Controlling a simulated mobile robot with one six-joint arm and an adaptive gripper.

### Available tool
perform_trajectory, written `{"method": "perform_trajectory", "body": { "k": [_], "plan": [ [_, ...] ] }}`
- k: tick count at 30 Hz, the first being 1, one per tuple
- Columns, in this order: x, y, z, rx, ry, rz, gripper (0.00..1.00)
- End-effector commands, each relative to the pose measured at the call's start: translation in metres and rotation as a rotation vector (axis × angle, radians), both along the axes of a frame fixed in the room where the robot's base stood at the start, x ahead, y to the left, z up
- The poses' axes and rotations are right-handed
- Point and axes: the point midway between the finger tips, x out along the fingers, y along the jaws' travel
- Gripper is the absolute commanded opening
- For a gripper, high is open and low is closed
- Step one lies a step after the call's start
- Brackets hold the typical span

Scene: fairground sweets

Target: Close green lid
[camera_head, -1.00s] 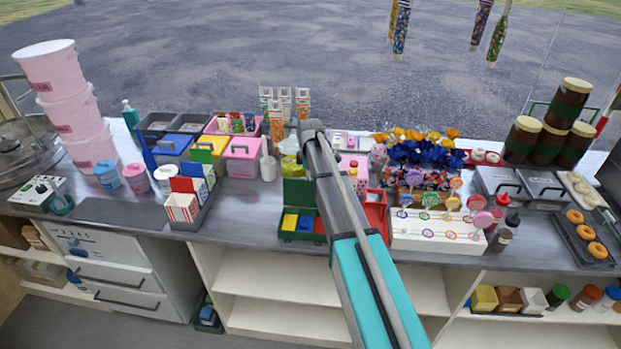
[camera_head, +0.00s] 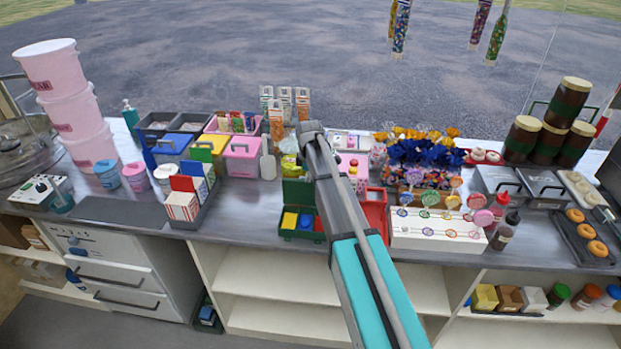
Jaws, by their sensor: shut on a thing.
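A green box (camera_head: 288,235) stands near the front edge of the counter, left of my arm. Its green lid (camera_head: 295,191) stands up at the back, open, and my arm covers its right side. Blue and yellow contents show inside the box. My arm reaches up from the bottom of the picture and bends at a grey joint just behind and above the lid. My gripper is hidden behind the arm, so I cannot see its fingers or whether it touches the lid.
A red open box (camera_head: 375,212) sits right of my arm, beside a white lollipop stand (camera_head: 436,239). Left are a pink-lidded bin (camera_head: 242,147) and a holder with striped cartons (camera_head: 182,207). Some counter (camera_head: 245,205) is bare left of the green box.

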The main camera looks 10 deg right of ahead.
Motion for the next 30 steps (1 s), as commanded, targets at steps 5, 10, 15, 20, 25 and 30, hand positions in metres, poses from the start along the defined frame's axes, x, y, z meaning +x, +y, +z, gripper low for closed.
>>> {"method": "perform_trajectory", "body": {
  "k": [5,10,15,20,25,30],
  "plan": [
    [-0.013,0.002,0.006,-0.005,-0.005,0.001,0.57],
    [-0.018,0.005,0.010,-0.003,-0.002,0.000,0.40],
    [-0.017,0.005,0.010,-0.002,-0.002,0.000,0.26],
    [-0.018,0.005,0.010,-0.001,-0.001,0.000,0.26],
    [-0.025,0.008,0.013,0.000,-0.001,0.001,0.27],
    [-0.037,0.012,0.016,0.000,0.001,0.001,0.17]
  ]
}}
